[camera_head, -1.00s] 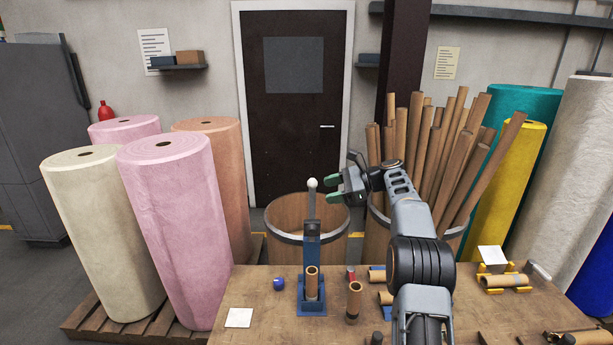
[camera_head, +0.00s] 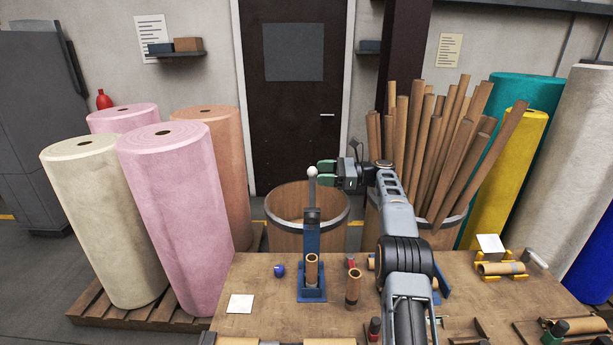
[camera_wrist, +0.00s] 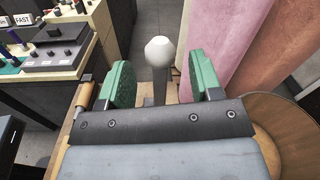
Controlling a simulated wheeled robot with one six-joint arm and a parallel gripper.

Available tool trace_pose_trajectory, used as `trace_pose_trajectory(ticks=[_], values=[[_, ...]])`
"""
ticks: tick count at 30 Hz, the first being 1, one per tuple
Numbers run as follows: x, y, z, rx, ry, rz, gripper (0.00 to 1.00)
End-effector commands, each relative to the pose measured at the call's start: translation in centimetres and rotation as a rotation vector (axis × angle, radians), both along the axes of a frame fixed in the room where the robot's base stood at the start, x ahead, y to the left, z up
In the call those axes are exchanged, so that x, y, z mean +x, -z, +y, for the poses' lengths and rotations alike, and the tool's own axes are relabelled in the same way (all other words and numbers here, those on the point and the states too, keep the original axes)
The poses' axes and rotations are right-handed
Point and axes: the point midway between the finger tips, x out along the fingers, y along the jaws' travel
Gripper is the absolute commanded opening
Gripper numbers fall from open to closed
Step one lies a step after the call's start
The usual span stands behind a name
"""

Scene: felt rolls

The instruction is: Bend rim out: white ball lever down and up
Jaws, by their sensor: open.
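The white ball (camera_head: 311,171) tops the lever of a blue press (camera_head: 312,240) on the workbench; the lever stands upright. A cardboard tube (camera_head: 311,268) stands in the press base below. My gripper (camera_head: 325,173) is level with the ball, just to its right, fingers pointing left. In the wrist view the white ball (camera_wrist: 160,51) shows ahead, centred between the open green fingers (camera_wrist: 160,88). The ball appears at or just beyond the fingertips; contact cannot be seen.
The workbench (camera_head: 255,275) holds another standing tube (camera_head: 353,288), a blue cap (camera_head: 279,271) and a white card (camera_head: 240,303). A wooden barrel (camera_head: 290,235) stands behind the press. Pink felt rolls (camera_head: 175,220) stand to the left, and a barrel of long tubes to the right.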

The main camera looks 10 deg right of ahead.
Motion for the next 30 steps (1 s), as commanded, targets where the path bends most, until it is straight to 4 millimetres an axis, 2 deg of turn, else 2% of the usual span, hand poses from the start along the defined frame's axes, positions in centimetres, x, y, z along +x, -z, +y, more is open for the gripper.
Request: trace_pose_trajectory(ticks=[3, 10, 24, 30], values=[[0.5, -0.1, 2.1, -0.001, -0.002, -0.001, 0.59], [1.1, -0.1, 4.5, 0.000, -0.001, 0.000, 0.59], [1.3, 0.0, 5.3, -0.001, 0.000, -0.001, 0.59], [1.3, 0.0, 5.3, -0.001, 0.000, -0.001, 0.41]])
